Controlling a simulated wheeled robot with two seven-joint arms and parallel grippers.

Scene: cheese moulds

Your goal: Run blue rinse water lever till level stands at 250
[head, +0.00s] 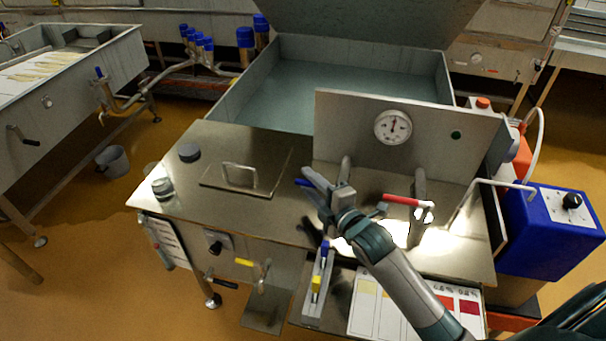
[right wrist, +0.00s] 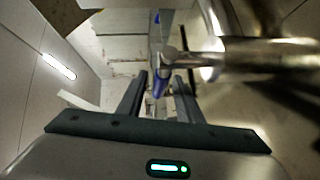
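The blue lever (head: 303,183) sits at the left tap on the steel worktop, its blue end showing just left of my right gripper (head: 325,192). In the right wrist view the blue handle (right wrist: 160,82) lies between the two fingertips, with a gap on each side, so the gripper is open around it. The steel pipe and valve body (right wrist: 210,65) are close by on the right. The large steel vat (head: 345,85) behind the panel shows a flat grey-green surface inside. No level scale reading can be made out. My left gripper is not in view.
A red lever (head: 402,200) stands on the right tap. A round dial (head: 393,127) is on the upright panel. A blue box with a black knob (head: 550,235) stands at the right. A lid with a handle (head: 245,175) lies on the left worktop.

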